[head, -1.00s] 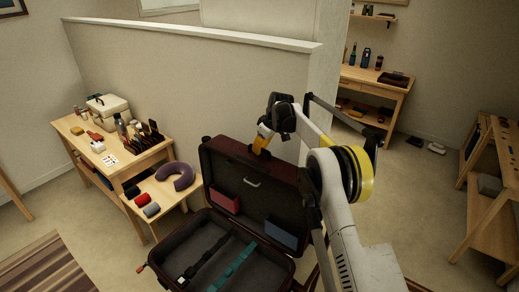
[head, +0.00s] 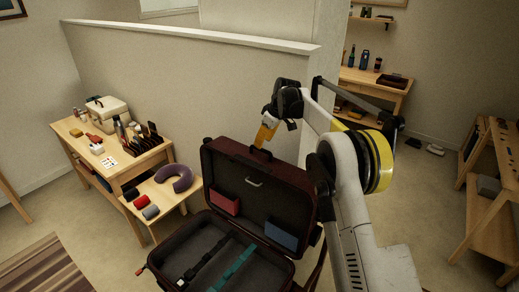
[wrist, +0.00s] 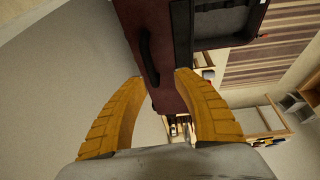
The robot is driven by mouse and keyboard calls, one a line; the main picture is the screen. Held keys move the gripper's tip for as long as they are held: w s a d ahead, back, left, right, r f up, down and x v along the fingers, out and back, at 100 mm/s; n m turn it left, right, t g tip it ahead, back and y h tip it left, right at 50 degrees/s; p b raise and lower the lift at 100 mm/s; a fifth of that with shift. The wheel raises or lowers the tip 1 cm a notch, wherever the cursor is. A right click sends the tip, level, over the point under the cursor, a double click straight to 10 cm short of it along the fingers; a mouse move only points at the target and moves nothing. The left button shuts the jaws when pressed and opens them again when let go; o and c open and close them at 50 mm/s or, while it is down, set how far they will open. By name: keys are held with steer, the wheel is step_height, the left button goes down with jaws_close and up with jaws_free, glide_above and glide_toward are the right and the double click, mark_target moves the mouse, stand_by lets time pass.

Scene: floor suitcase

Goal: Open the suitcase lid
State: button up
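The dark maroon suitcase lid (head: 235,172) stands upright, swung back from the base (head: 207,252), so the suitcase is open. The lid's inside faces the head camera, with a red pouch (head: 225,201) and a blue pouch (head: 281,235). The carry handle (head: 262,154) is on the lid's top edge, and it also shows in the wrist view (wrist: 146,60). My gripper (head: 264,140) is just above that top edge, close to the handle. In the wrist view its two yellow fingers (wrist: 160,85) are spread apart, with nothing held between them.
A wooden table (head: 72,128) with several small items and a lower bench (head: 165,200) with a purple neck pillow (head: 174,178) stand left of the suitcase. A partition wall (head: 190,90) is behind. Shelves stand on the right. Floor between them and my arm is clear.

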steer(key=v, duration=0.5)
steer(key=shift+r, duration=0.1)
steer(key=s+d+r+m+t+h+b, duration=0.1)
steer(key=s+d+r+m+b, duration=0.1)
steer(key=s, duration=0.7)
steer(key=s+d+r+m+b, duration=0.2)
steer(key=s+b, duration=0.1)
steer(key=s, duration=0.5)
steer(key=s+d+r+m+t+h+b, duration=0.1)
steer(key=s+d+r+m+b, duration=0.1)
steer(key=s, duration=0.7)
steer(key=s+d+f+m+t+b, duration=0.1)
steer(key=s+f+m+b, duration=0.1)
steer(key=s+f, duration=0.5)
steer(key=s+d+f+m+h+b, duration=0.1)
steer(key=s+f, duration=0.7)
steer(key=s, duration=0.8)
steer(key=shift+d+m+t+b, duration=0.45)
steer(key=shift+d+b, duration=0.35)
steer(key=shift+b, duration=0.4)
